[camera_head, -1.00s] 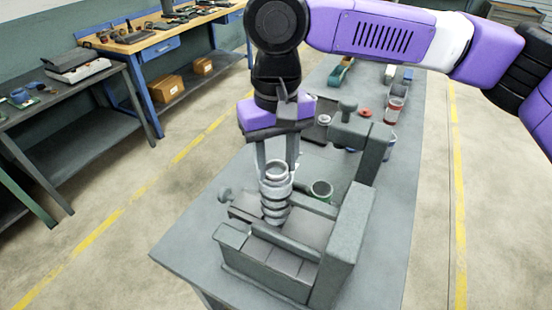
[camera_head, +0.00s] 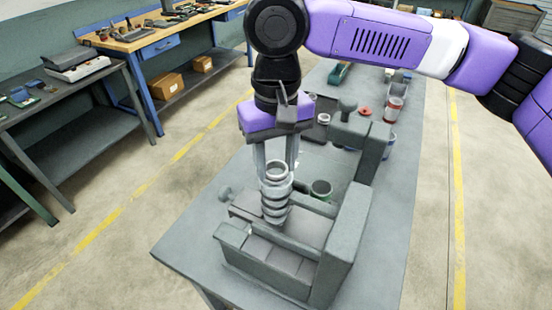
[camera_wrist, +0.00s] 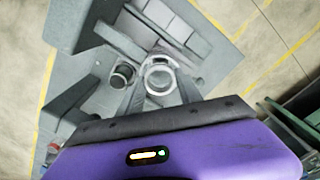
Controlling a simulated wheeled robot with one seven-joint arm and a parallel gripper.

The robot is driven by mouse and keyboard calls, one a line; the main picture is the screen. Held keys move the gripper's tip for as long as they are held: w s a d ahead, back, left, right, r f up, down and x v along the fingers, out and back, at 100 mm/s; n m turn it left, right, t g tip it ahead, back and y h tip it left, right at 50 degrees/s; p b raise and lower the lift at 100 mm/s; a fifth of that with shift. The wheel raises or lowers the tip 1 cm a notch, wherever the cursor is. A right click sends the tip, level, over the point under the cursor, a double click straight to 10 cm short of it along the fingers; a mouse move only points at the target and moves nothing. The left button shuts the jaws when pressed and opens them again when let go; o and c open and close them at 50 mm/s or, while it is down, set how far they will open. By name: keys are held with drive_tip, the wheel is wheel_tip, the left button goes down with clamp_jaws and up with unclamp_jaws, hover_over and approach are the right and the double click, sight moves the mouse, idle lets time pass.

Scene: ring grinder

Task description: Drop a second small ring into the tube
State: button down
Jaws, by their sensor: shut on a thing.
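My gripper (camera_head: 277,166) points straight down over the grinder fixture. Its fingers are shut on a small pale ring (camera_head: 276,170), which also shows between the fingertips in the wrist view (camera_wrist: 158,76). The ring is at the top end of the ribbed grey tube (camera_head: 275,206), which stands upright in the fixture. Whether the ring rests on the tube or is just above it I cannot tell.
The grey fixture (camera_head: 342,245) has a tall block close to the right of the tube. A dark green-rimmed cup (camera_head: 321,189) stands just behind. A red-and-white jar (camera_head: 394,108) and small parts lie farther back. The bench's left front is clear.

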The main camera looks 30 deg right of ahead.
idle(0.4)
drive_tip(key=c, duration=0.7)
unclamp_jaws()
drive_tip(key=o, duration=0.5)
drive_tip(key=shift+o, duration=0.2)
wheel_tip(320, 180, up, 7)
drive_tip(key=p, duration=0.4)
drive_tip(key=shift+p, duration=0.4)
